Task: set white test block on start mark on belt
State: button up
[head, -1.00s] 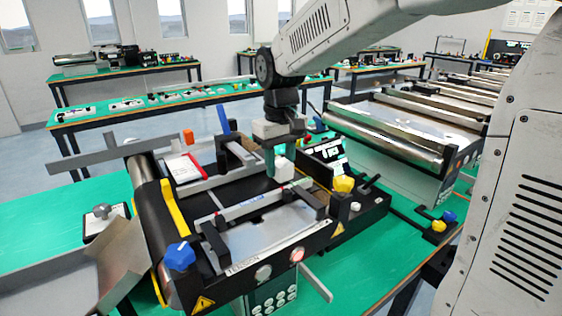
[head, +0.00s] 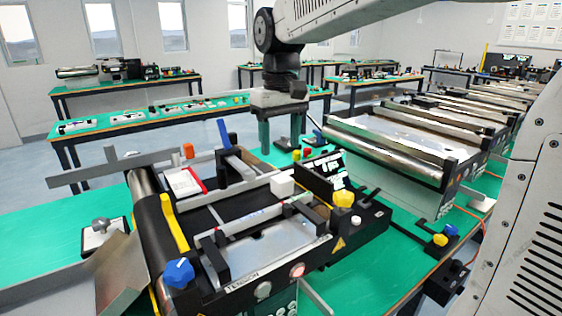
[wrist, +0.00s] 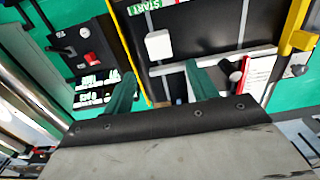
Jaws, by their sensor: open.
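The white test block (head: 282,185) rests on the black conveyor belt, near the belt's right end in the head view. In the wrist view the block (wrist: 158,44) sits on the dark belt close to a green START label (wrist: 158,15). Whether it lies exactly on the mark I cannot tell. My gripper (head: 280,136) is open and empty, well above the block and apart from it. In the wrist view its two green fingers (wrist: 161,88) are spread, with the block beyond their tips.
The belt has guide rails, a yellow lever (head: 174,222), a blue knob (head: 179,272) and a yellow knob (head: 344,199) around it. A black display panel (head: 322,174) stands right beside the block. A larger roller conveyor (head: 390,140) is at the right. Space above the belt is free.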

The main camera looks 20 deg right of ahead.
jog(key=s+d+m, duration=0.1)
jog(key=s+d, duration=0.1)
jog(key=s, duration=1.3)
jog(key=s+d+f+m+t, duration=0.1)
jog(key=s+f, duration=0.8)
jog(key=s, duration=0.1)
jog(key=shift+s+d, duration=0.2)
jog(key=shift+s, duration=0.2)
dwell(0.8)
